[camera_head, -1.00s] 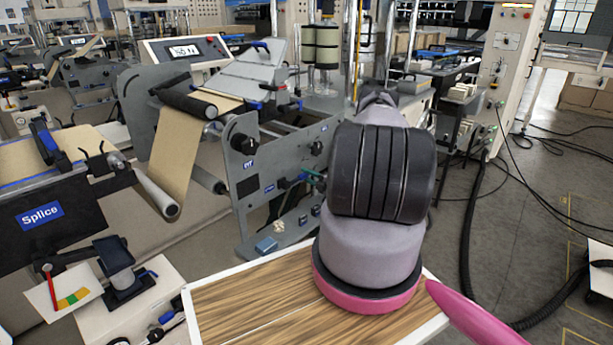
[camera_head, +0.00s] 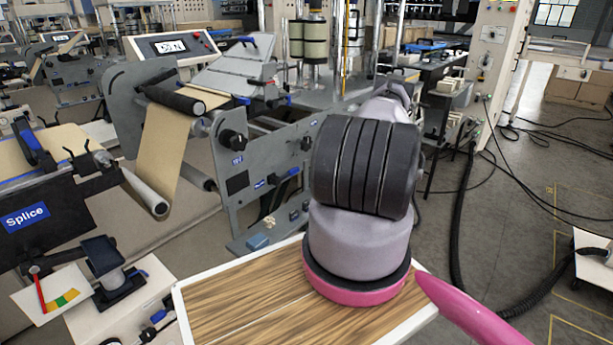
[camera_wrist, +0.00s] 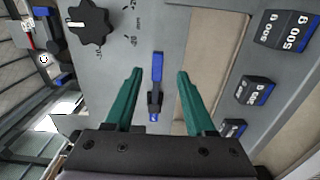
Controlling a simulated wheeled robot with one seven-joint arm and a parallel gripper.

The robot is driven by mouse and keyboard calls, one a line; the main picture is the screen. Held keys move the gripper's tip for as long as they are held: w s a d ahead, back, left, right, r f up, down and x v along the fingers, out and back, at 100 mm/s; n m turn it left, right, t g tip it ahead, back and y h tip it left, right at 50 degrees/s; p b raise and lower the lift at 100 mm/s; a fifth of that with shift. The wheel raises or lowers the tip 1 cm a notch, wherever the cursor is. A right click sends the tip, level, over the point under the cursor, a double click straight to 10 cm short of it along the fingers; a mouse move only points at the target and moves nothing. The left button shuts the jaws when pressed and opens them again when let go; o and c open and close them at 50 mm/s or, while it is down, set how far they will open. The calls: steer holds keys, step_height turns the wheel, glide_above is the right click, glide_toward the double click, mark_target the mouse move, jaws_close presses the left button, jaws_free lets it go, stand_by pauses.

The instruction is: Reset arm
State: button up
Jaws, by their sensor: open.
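My gripper (camera_wrist: 159,72) shows in the wrist view with its two green fingers apart and nothing between them touching either one. Beyond the fingers, a blue-handled lever (camera_wrist: 156,72) sits on a grey machine panel (camera_wrist: 190,30). In the head view my arm rises at the right of centre, bent over toward the machine (camera_head: 225,195). My gripper is hidden behind the arm there.
A black knob (camera_wrist: 90,22) and several dark labelled blocks (camera_wrist: 285,30) lie around the gripper. Black cables (camera_head: 465,230) run over the floor at right, where there is open room.

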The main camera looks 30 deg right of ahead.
steer(key=shift+s+d, duration=0.15)
steer(key=shift+s, duration=0.3)
